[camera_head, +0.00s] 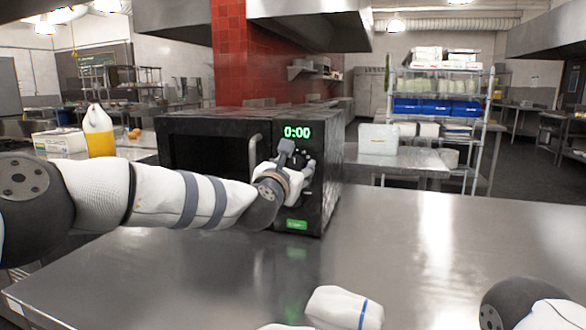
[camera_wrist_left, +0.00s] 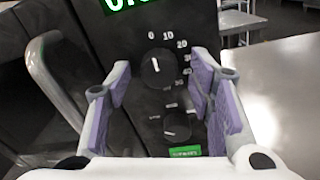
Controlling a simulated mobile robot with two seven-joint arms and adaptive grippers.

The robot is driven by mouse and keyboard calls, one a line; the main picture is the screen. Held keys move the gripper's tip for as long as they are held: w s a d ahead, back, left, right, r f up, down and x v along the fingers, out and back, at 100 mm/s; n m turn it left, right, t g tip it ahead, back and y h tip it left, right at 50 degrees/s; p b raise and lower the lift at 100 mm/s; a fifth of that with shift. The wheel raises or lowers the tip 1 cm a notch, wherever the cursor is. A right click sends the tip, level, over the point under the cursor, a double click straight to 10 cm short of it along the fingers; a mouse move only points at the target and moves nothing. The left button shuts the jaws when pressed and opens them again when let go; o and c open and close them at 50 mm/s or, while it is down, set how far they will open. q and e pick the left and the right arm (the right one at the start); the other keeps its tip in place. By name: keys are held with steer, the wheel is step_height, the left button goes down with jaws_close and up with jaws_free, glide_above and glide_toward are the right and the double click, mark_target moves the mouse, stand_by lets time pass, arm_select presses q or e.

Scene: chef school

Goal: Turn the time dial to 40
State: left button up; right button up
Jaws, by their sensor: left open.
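A black microwave (camera_head: 208,147) stands on the steel counter, its green display (camera_head: 297,132) reading 0:00. In the left wrist view the upper round black dial (camera_wrist_left: 160,68) has white numbers 0, 10, 20, 30 and more around its upper right side. Its white mark points up, towards 0. My left gripper (camera_head: 300,163) is in front of the control panel. In the wrist view its purple-padded fingers (camera_wrist_left: 160,80) are open, on either side of the dial; I cannot tell whether they touch it.
A second dial (camera_wrist_left: 178,127) and a green button (camera_wrist_left: 186,151) sit below the upper dial. The door handle (camera_wrist_left: 55,80) stands out to the left. The steel counter (camera_head: 440,230) is clear on the right. An orange juice jug (camera_head: 99,131) stands behind my left arm.

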arm_select(q)
jaws_close()
steer(key=shift+m, duration=0.3)
steer(key=m, duration=0.4)
steer(key=shift+m, duration=0.3)
steer(key=m, duration=0.4)
steer(key=shift+m, duration=0.4)
steer(key=m, duration=0.3)
steer(key=shift+m+h, duration=0.3)
steer(key=shift+h, duration=0.1)
steer(key=m, duration=1.1)
steer(key=shift+a+h, duration=0.1)
steer(key=shift+h, duration=0.2)
